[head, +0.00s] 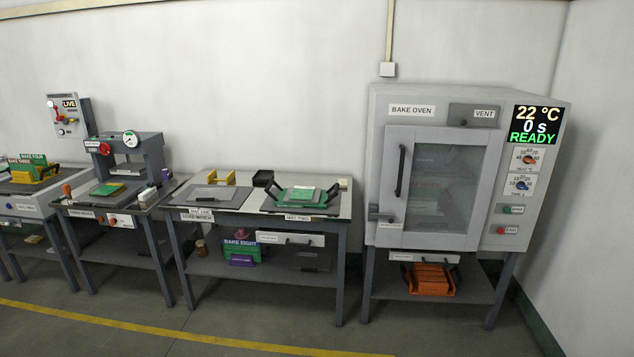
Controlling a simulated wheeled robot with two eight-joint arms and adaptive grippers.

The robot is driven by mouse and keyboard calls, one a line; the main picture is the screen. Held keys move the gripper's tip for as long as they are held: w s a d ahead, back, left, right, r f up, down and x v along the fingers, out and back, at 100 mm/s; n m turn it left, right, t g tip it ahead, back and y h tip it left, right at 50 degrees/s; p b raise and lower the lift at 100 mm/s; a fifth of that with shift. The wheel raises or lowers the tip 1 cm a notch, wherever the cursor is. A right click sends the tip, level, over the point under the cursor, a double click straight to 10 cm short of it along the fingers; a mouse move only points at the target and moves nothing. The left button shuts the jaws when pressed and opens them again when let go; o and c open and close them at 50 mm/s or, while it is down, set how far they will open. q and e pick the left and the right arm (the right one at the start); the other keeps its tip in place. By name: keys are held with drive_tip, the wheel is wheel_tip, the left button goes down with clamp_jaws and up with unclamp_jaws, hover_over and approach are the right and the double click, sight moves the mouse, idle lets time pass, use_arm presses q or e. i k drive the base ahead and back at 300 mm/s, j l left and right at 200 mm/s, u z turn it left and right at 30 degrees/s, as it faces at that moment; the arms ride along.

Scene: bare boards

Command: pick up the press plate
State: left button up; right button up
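I cannot tell for certain which thing is the press plate. A flat grey plate (212,194) lies on the left mat of the middle table (258,210). A green board with a paler piece on top (301,196) sits on the dark right mat, with black handle-like parts beside it. Neither of my grippers is in view.
The bake oven (447,180) stands at the right with its glass door closed; its display reads 22 °C, 0 s, READY. An orange rack (431,280) sits on its lower shelf. A yellow floor line (180,333) crosses the clear floor in front of the tables.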

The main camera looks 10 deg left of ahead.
sight(199, 194)
drive_tip(key=i+j+u, duration=0.1)
drive_tip(key=i+u, duration=0.15)
drive_tip(key=i, duration=0.25)
drive_tip(key=i+u, duration=0.3)
drive_tip(key=i, duration=0.15)
drive_tip(key=i+l+u, duration=0.25)
drive_tip(key=i, duration=0.25)
drive_tip(key=i+l+u, duration=0.25)
drive_tip(key=i, duration=0.25)
drive_tip(key=i+j+u, duration=0.1)
drive_tip(key=i, duration=0.5)
drive_tip(key=i+j, duration=0.3)
drive_tip(key=i, duration=0.25)
drive_tip(key=u, duration=0.05)
